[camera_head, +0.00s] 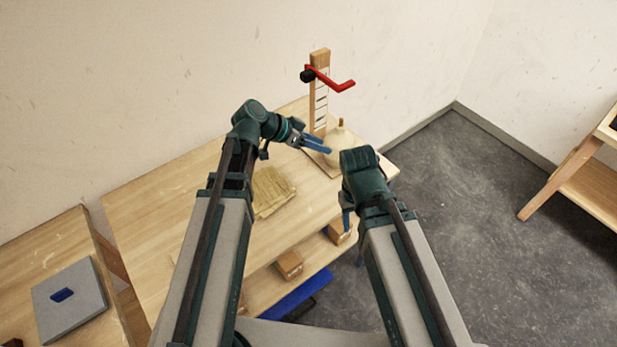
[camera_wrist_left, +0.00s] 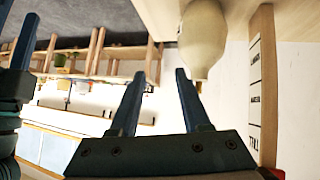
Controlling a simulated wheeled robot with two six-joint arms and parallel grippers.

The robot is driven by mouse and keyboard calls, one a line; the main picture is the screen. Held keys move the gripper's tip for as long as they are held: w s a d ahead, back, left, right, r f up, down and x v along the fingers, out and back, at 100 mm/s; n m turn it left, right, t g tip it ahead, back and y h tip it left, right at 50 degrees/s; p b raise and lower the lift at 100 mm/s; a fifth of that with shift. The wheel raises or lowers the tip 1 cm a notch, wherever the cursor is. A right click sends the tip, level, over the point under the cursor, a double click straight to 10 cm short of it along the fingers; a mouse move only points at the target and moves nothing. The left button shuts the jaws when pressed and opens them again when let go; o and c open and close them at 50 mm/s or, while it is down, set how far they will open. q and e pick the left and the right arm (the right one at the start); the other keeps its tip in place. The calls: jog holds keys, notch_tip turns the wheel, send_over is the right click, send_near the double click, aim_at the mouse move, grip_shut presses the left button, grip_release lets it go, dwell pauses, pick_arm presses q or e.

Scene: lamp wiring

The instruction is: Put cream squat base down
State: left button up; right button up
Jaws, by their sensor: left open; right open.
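The cream squat base (camera_head: 341,147) is a rounded, cream-coloured body with a narrow neck. It stands on the far right part of the wooden table (camera_head: 150,215), beside the upright post. My left gripper (camera_head: 324,147) is open, with its blue fingers pointing at the base from the left. In the left wrist view the base (camera_wrist_left: 203,42) is just beyond the right fingertip, and the space between the fingers (camera_wrist_left: 160,75) is empty. I cannot tell whether that fingertip touches it. My right gripper (camera_head: 346,220) is open, low near the table's front edge, and partly hidden by its arm.
A wooden post (camera_head: 319,95) with marks and a red arm (camera_head: 335,82) rises behind the base. A straw-coloured slatted mat (camera_head: 271,190) lies mid-table. Small boxes (camera_head: 289,264) sit on the lower shelf. A grey plate (camera_head: 70,300) lies on the left table.

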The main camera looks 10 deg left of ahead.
pick_arm(q)
jog(key=s+f+n+g+y, duration=0.2)
jog(key=s+f+n+y, duration=0.1)
jog(key=s, duration=0.6)
jog(key=s+f+n+g+y, duration=0.2)
jog(key=s+f+n+y, duration=0.1)
jog(key=s+y, duration=0.4)
jog(key=shift+s+f+g, duration=0.4)
jog(key=shift+s+f, duration=0.5)
jog(key=shift+s, duration=0.2)
